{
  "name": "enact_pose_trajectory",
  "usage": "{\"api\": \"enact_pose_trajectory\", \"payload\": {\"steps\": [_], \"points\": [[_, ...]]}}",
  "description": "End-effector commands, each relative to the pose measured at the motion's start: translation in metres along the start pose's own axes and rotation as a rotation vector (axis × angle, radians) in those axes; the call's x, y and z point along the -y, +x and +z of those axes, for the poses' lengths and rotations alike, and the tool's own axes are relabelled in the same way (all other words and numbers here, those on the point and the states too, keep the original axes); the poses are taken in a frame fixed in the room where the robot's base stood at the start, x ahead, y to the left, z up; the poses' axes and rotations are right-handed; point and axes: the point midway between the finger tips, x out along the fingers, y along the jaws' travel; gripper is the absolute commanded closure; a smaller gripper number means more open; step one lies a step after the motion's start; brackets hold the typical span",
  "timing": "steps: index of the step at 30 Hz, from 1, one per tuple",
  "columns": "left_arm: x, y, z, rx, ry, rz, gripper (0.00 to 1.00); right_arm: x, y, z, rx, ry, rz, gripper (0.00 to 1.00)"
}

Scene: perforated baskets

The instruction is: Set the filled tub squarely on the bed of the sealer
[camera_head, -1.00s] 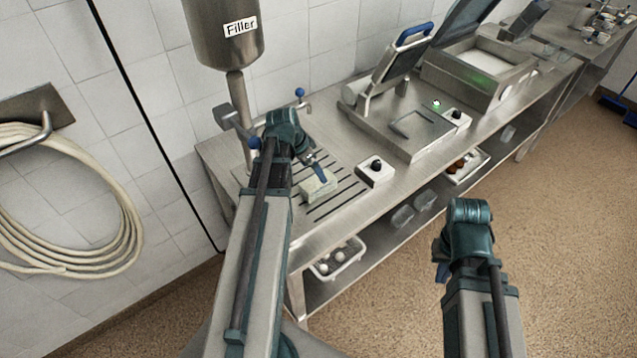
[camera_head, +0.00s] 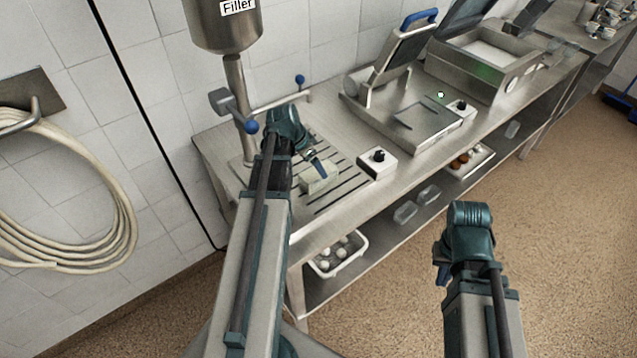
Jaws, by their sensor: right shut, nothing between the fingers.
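The tub (camera_head: 319,180), a small pale, boxy container, sits on the slotted grate (camera_head: 345,179) below the filler (camera_head: 224,26). My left gripper (camera_head: 317,164) is over the tub, close to its top and back edge. The view does not show whether its fingers are apart or touch the tub. The sealer (camera_head: 403,60) stands to the right, its blue-handled lid raised and its flat metal bed (camera_head: 430,119) bare. My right gripper (camera_head: 441,250) is shut and empty in front of the bench, away from the tub; its fingertips are mostly hidden behind the wrist.
A white control box (camera_head: 377,165) with a black knob stands between grate and sealer. A larger open-lidded machine (camera_head: 487,62) is further right. The lower shelf holds a white basket (camera_head: 338,255) of pale round things and a tray (camera_head: 470,161). The filler's blue-knobbed lever (camera_head: 251,126) is near my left arm.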

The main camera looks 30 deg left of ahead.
Motion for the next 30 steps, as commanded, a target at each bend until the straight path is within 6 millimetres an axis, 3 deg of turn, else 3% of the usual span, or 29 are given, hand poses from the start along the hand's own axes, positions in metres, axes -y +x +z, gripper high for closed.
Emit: {"api": "enact_pose_trajectory", "payload": {"steps": [8, 21, 30], "points": [[-0.001, 0.006, 0.001, 0.0, 0.0, 0.0, 0.0, 0.001, 0.006, 0.0, 0.0, 0.0, 0.0, 1.0], [-0.005, 0.054, 0.004, 0.0, 0.0, 0.0, 0.0, 0.005, 0.051, -0.003, 0.0, 0.0, 0.0, 1.0], [-0.005, 0.053, 0.003, 0.0, -0.001, -0.001, 0.0, 0.005, 0.049, -0.003, 0.0, 0.0, 0.0, 1.0]]}}
